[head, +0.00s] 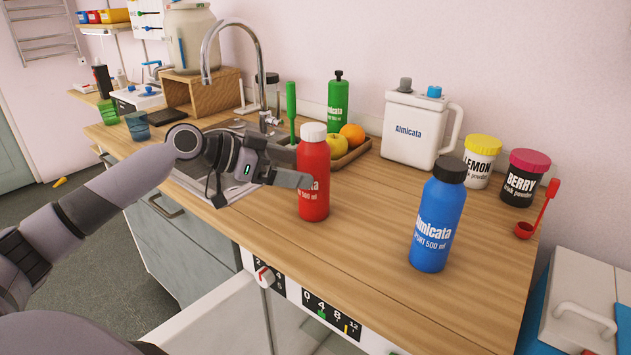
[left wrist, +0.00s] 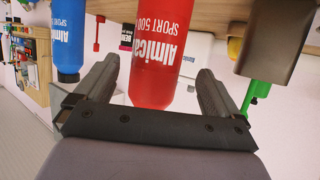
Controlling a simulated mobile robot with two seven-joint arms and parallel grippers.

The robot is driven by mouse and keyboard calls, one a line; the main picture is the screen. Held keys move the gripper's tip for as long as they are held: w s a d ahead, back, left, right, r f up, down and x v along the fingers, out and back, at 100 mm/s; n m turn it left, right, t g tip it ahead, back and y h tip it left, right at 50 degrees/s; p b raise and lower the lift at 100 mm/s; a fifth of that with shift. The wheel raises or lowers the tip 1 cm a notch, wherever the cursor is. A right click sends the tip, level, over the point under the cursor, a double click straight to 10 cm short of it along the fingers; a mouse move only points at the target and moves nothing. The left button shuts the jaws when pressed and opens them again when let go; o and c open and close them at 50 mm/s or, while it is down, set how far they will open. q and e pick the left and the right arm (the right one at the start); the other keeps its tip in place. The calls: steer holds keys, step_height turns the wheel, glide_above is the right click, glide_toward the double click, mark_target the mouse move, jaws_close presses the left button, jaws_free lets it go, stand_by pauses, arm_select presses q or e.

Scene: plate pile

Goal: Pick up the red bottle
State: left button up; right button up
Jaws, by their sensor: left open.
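The red bottle (head: 313,180) with a white cap stands upright on the wooden counter, near its front edge. My left gripper (head: 297,168) is open at the bottle's left side at mid-height. One finger shows in front of the bottle in the head view; the other is largely hidden behind it. In the left wrist view, which is upside down, the red bottle (left wrist: 158,50) stands between the two spread fingers of my left gripper (left wrist: 152,82). Gaps show beside the bottle there. My right gripper is not in view.
A blue bottle (head: 439,215) stands to the right on the counter (head: 375,255). Behind are a fruit tray (head: 352,155), a green bottle (head: 338,105), a white jug (head: 420,130) and two powder jars. A sink tap (head: 262,85) rises behind my gripper. Bare counter lies between the red and blue bottles.

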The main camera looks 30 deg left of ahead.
arm_select(q)
steer(key=shift+s+f+p+x, duration=0.15)
steer(key=shift+p+x, duration=0.25)
steer(key=shift+x, duration=0.9)
steer(key=shift+s+f+p+x, duration=0.15)
steer(key=shift+p+x, duration=0.2)
steer(key=shift+x, duration=0.95)
steer(key=shift+w+d, duration=0.1)
steer(key=c, duration=1.2)
steer(key=shift+r, duration=0.1)
steer(key=shift+c, duration=0.9)
steer(key=shift+r, duration=0.1)
